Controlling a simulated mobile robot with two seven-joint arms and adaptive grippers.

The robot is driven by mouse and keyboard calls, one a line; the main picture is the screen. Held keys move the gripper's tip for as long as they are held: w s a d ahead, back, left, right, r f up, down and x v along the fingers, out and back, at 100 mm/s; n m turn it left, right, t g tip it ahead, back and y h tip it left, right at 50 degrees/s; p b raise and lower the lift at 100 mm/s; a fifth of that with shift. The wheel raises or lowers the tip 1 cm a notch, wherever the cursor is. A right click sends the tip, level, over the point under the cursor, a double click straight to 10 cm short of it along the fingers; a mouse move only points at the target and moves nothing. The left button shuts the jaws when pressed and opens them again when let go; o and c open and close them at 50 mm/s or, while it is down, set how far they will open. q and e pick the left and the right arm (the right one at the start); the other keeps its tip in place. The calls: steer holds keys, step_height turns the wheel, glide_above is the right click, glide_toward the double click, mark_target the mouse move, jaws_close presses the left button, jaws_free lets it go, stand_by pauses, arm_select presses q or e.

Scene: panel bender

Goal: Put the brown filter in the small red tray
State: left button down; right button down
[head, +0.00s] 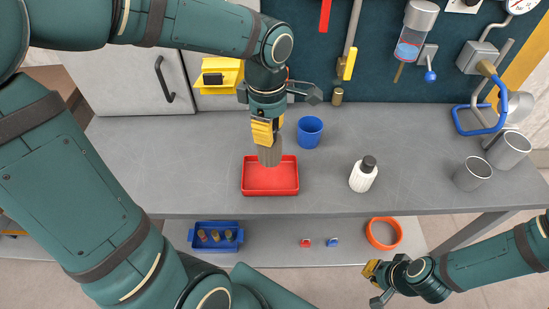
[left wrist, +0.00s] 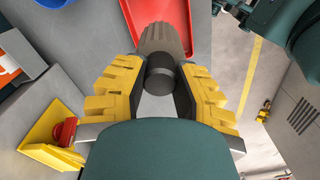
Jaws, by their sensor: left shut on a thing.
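The brown filter (head: 270,153) is a grey-brown ribbed cylinder. My left gripper (head: 266,138) is shut on one end of it, and the filter points down from the yellow fingers. The left wrist view shows the filter (left wrist: 162,42) between the yellow finger pads (left wrist: 160,88). The small red tray (head: 270,188) lies on the grey bench and looks empty. In the head view the filter's lower end overlaps the tray's back part; whether it touches the tray, I cannot tell. The tray also shows in the left wrist view (left wrist: 190,30). My right gripper (head: 374,284) looks open and empty, low at the right.
A blue cup (head: 310,131) stands just behind and right of the tray. A white bottle with a dark cap (head: 363,175) and metal cups (head: 472,174) are further right. A blue tray (head: 216,246) with several brown pieces is on the lower shelf. The bench's left part is clear.

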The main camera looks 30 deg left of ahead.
mark_target(269, 154)
arm_select(q)
step_height(269, 154, down, 2)
steer(key=shift+s+f, duration=0.15)
steer(key=shift+f, duration=0.1)
steer(key=shift+f+b, duration=0.8)
steer(key=shift+f, duration=1.8)
steer(key=shift+f, duration=0.15)
steer(key=c, duration=0.8)
jaws_free()
